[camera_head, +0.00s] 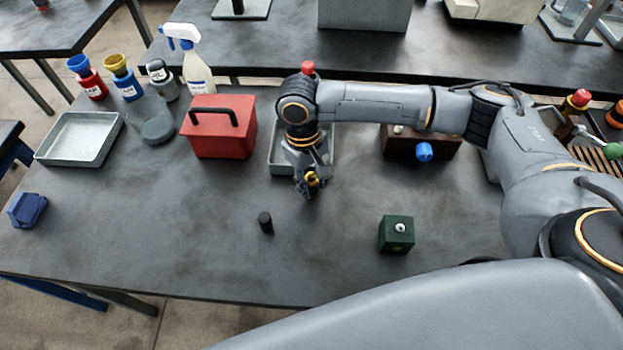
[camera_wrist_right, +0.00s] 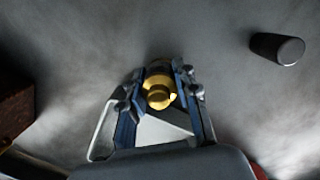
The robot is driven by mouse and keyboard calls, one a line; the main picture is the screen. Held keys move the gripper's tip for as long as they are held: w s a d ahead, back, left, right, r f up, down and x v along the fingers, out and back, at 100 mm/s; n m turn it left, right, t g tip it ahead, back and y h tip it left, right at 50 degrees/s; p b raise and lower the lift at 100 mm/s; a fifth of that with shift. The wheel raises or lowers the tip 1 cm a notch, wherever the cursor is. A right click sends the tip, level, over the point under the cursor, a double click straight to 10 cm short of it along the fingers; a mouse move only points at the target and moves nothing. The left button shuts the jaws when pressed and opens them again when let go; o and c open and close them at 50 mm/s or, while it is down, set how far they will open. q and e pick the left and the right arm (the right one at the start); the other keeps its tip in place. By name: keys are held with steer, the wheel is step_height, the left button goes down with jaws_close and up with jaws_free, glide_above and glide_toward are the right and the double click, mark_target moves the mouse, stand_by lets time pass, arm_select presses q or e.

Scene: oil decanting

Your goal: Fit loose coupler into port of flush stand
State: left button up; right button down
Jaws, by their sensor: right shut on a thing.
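My right gripper (camera_head: 312,190) is shut on a brass-coloured coupler (camera_wrist_right: 158,92), held between its two fingers above the table. In the head view only a small yellow bit of the coupler (camera_head: 313,180) shows. A dark green block (camera_head: 388,238) with a pale round fitting on top stands on the table, to the right of and nearer than the gripper. A dark brown box (camera_head: 440,150) with a blue knob stands behind my right arm. I cannot tell for sure which of these is the flush stand. My left gripper is not in view.
A black cylinder (camera_head: 265,222) stands left of the gripper; it also shows in the wrist view (camera_wrist_right: 278,48). A metal tray (camera_head: 274,160) lies behind the gripper. A red toolbox (camera_head: 220,135) stands further left. The table between gripper and green block is clear.

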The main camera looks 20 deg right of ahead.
steer(key=shift+f, duration=0.15)
steer(key=c, duration=1)
jaws_free()
